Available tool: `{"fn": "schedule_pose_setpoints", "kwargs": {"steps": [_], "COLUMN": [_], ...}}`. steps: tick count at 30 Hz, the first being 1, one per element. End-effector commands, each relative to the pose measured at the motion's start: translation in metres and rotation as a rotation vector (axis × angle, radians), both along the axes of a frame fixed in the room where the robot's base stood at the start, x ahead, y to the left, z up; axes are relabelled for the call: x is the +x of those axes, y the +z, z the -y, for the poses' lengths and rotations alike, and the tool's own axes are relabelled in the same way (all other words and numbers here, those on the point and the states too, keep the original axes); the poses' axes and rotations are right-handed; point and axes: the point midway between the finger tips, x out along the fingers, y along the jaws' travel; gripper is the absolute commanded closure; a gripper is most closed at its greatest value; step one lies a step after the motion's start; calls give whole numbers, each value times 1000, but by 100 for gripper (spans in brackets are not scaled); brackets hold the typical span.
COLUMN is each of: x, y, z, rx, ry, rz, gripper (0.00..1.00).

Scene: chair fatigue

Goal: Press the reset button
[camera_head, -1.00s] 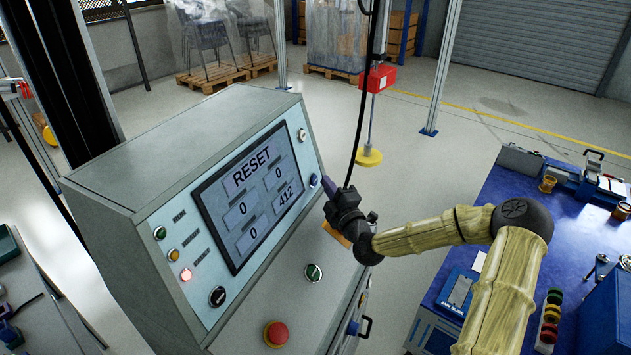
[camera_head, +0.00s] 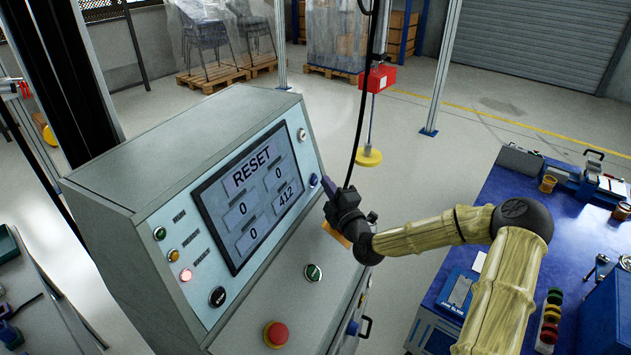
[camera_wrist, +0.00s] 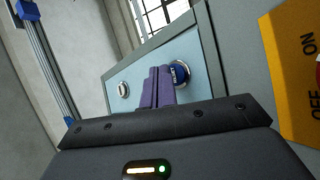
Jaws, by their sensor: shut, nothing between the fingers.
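The blue reset button (camera_head: 313,180) sits at the right side of the control cabinet's light blue panel. It also shows in the wrist view (camera_wrist: 180,73) as a round blue button with a pale ring and lettering on it. My gripper (camera_head: 327,184) is shut and empty, its purple fingertips (camera_wrist: 158,72) together just beside the button. In the wrist view the fingers overlap the button's left edge. I cannot tell whether they touch it. The screen (camera_head: 252,205) reads RESET, with zeros and 412.
A yellow ON/OFF switch box (camera_wrist: 292,65) is close at the right in the wrist view. A blue workbench (camera_head: 500,225) stands to the right. Open floor lies behind the cabinet.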

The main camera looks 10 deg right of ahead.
Motion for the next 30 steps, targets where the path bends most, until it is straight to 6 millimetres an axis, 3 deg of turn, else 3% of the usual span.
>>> {"fn": "schedule_pose_setpoints", "kwargs": {"steps": [30], "x": [6], "y": [-3], "z": [-10], "rx": [0], "ry": [0], "rz": [0], "gripper": [100]}}
